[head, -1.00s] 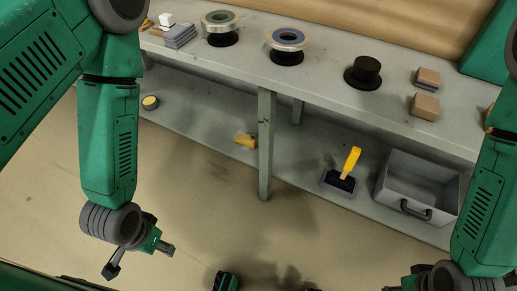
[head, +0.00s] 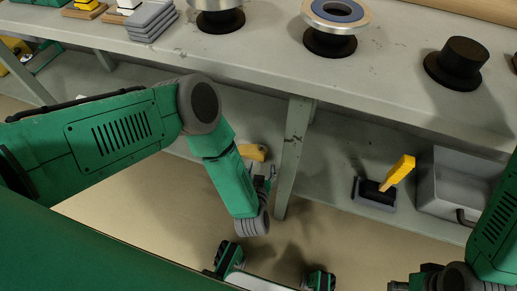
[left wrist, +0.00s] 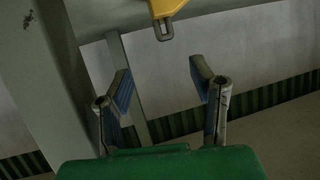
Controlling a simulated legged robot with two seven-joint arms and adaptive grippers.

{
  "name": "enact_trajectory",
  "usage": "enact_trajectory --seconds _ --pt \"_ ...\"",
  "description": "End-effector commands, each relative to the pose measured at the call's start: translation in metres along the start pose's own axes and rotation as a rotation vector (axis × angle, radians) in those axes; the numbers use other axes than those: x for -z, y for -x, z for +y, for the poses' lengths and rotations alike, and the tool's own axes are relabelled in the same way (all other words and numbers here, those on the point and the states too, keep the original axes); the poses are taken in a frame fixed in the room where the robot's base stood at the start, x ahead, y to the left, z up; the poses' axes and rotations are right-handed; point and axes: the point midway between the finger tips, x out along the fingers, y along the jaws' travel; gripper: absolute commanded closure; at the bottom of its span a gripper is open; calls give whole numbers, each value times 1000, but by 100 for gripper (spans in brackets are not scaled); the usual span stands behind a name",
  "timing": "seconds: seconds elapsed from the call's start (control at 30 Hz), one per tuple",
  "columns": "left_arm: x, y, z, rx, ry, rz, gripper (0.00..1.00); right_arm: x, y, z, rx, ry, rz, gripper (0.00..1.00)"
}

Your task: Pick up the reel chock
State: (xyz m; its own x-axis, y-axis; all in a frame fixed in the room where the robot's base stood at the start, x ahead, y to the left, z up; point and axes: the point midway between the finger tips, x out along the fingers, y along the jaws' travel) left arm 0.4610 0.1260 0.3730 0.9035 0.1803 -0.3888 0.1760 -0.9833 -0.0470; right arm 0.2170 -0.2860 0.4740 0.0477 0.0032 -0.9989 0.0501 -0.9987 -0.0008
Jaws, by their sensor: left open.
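The reel chock appears to be the yellow piece (head: 252,152) on the lower shelf, left of the table leg. In the left wrist view, a yellow part with a small hole (left wrist: 166,18) shows at the top edge, beyond my fingertips; the rest is cut off. My left gripper (head: 264,177) is open and empty, just in front of and below the yellow piece in the head view, partly covering it. Its two spread fingers also show in the left wrist view (left wrist: 161,85), with nothing between them. My right gripper (head: 425,279) is at the bottom right, partly cut off.
A table leg (head: 292,150) stands just right of my left gripper, and the upper bench top (head: 240,48) overhangs the shelf. A yellow-handled tool (head: 398,172) stands in a grey tray beside a grey bin (head: 450,180). Reels and grey slabs (head: 152,20) sit on the bench.

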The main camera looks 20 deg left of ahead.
Motion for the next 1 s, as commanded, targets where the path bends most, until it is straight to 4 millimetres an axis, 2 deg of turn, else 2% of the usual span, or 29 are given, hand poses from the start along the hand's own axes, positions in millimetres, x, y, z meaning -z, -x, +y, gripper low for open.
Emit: enact_trajectory --seconds 0.33,0.6,0.83,1.0 --pt "-2 -65 -1 9 1 9 50 -2 -29 -1 1 2 0 60" --pt "-1 -88 -1 7 1 6 50 -2 -38 -1 1 1 0 60" --pt "-9 -120 -4 7 4 8 50 -3 -62 -1 1 1 0 60" --pt "-6 -136 -3 7 1 7 50 -4 -69 -1 1 1 0 60"
